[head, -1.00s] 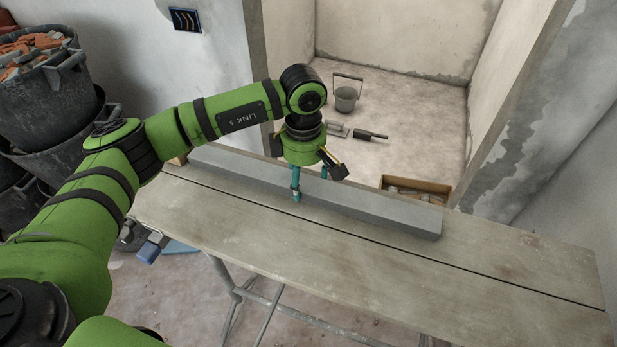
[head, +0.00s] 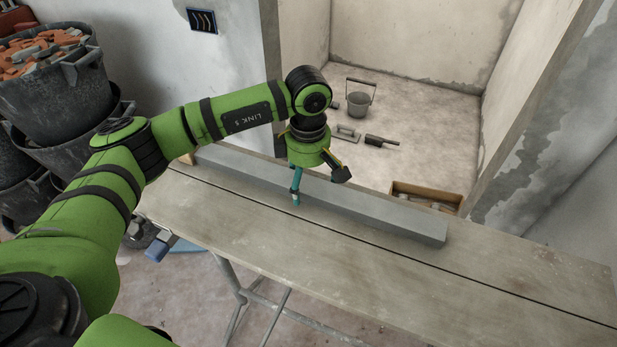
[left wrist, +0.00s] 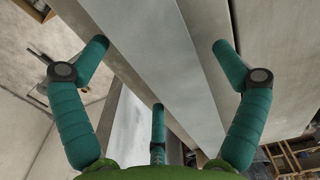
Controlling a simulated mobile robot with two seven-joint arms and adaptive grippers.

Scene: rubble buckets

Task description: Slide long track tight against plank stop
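The long grey track (head: 345,200) lies along the far part of the wooden bench top (head: 260,215). A small wooden piece (head: 187,158), seemingly the plank stop, is at the track's left end, largely hidden behind my arm; whether they touch cannot be told. My left gripper (head: 297,198) points down over the track, one teal finger showing on its near side. In the left wrist view, its fingers (left wrist: 160,50) are spread apart, with the track (left wrist: 170,60) running between them; contact is unclear. My right gripper is not in view.
A wooden box (head: 426,197) stands beyond the bench's far edge. A grey bucket (head: 360,100) and hand tools (head: 380,141) are on the floor behind. Rubble buckets (head: 60,90) are stacked at left. The bench's front and right are clear.

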